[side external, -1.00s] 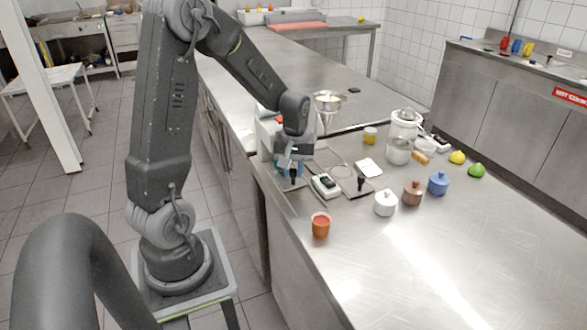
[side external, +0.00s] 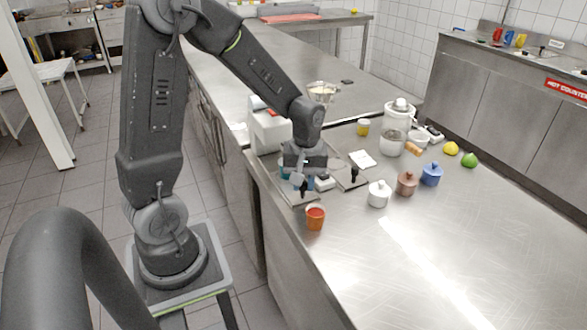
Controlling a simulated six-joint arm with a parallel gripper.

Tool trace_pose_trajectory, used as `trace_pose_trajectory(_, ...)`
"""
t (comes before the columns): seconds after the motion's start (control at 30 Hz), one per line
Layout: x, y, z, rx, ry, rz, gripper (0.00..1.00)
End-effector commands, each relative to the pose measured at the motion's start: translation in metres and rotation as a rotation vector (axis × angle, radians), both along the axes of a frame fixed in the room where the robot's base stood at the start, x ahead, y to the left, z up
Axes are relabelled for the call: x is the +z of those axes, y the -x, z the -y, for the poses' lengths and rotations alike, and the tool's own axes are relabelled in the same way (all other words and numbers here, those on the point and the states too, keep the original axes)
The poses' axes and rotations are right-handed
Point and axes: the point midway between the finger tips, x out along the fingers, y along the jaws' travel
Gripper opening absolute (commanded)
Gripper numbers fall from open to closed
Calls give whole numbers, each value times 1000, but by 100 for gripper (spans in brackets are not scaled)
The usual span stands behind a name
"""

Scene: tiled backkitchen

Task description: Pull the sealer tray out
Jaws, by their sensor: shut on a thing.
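The sealer (side external: 268,132) is a white boxy machine near the left edge of the steel counter. Its tray (side external: 298,201) is a flat metal plate low on the counter in front of it, with a dark upright handle. My gripper (side external: 303,184) points down over the tray and is shut on the tray handle. The gripper and wrist cover much of the tray and part of the sealer, so the contact and the tray's inner end are hidden.
To the right are a second dark-handled plate (side external: 350,178) and white (side external: 378,194), brown (side external: 406,184) and blue (side external: 431,175) lidded pots. The front right counter is clear.

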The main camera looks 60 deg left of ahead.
Motion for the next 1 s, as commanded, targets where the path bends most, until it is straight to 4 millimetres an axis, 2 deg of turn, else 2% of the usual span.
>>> trace_pose_trajectory(0.1, 1, -1, 9, 1, -1, 5, 0)
trace_pose_trajectory(0.4, 1, -1, 11, 1, 2, 4, 0)
trace_pose_trajectory(0.43, 1, -1, 12, 2, 3, 4, 25)
trace_pose_trajectory(0.67, 0, 0, 10, 2, 1, 3, 47)
trace_pose_trajectory(1.0, 6, -1, 9, 2, -1, 5, 47)
